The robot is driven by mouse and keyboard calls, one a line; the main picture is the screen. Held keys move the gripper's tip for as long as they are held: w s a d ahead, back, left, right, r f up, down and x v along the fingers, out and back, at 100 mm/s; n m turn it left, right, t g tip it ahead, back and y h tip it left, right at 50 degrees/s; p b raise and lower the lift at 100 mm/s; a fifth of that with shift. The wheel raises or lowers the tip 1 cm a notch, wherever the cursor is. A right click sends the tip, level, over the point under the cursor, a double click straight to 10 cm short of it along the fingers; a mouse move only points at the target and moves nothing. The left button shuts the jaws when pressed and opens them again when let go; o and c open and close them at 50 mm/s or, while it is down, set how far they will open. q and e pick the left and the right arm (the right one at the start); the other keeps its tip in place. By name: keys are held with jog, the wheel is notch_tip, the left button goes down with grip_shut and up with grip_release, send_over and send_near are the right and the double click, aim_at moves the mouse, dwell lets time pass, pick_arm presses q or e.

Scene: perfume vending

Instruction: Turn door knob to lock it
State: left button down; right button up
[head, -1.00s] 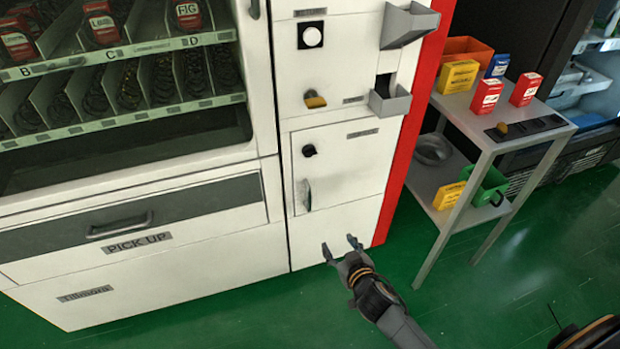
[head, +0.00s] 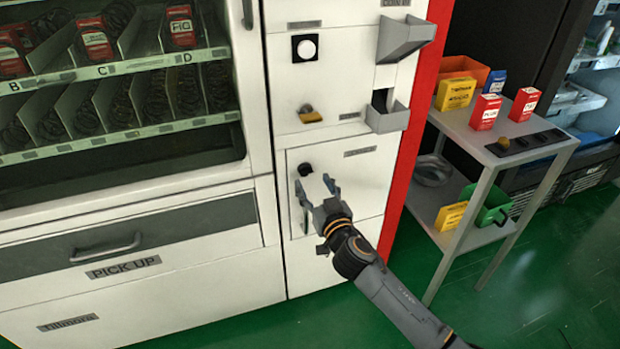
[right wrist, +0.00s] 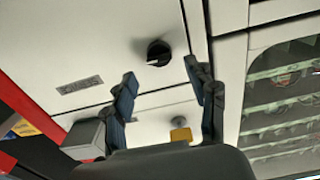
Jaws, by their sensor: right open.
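The door knob is a small black round knob (head: 305,170) near the top left of the small white door (head: 365,185) on the vending machine. In the right wrist view the knob (right wrist: 158,53) shows a light mark and lies just beyond the fingertips. My right gripper (head: 315,187) is open and empty, just below the knob, its fingers pointing up toward it; no contact shows. Its two fingers also show in the right wrist view (right wrist: 160,78). The door looks closed, and its handle (head: 304,215) is partly covered by the gripper. My left gripper is not in view.
Above the door are a yellow-brown knob (head: 310,115), a round white button (head: 306,47) and grey protruding trays (head: 388,117). A pick-up drawer handle (head: 106,248) is at left. A grey cart (head: 480,140) with boxes stands at right.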

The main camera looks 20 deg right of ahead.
aim_at(308, 173)
jog(key=shift+w, duration=1.75)
jog(key=c, duration=1.2)
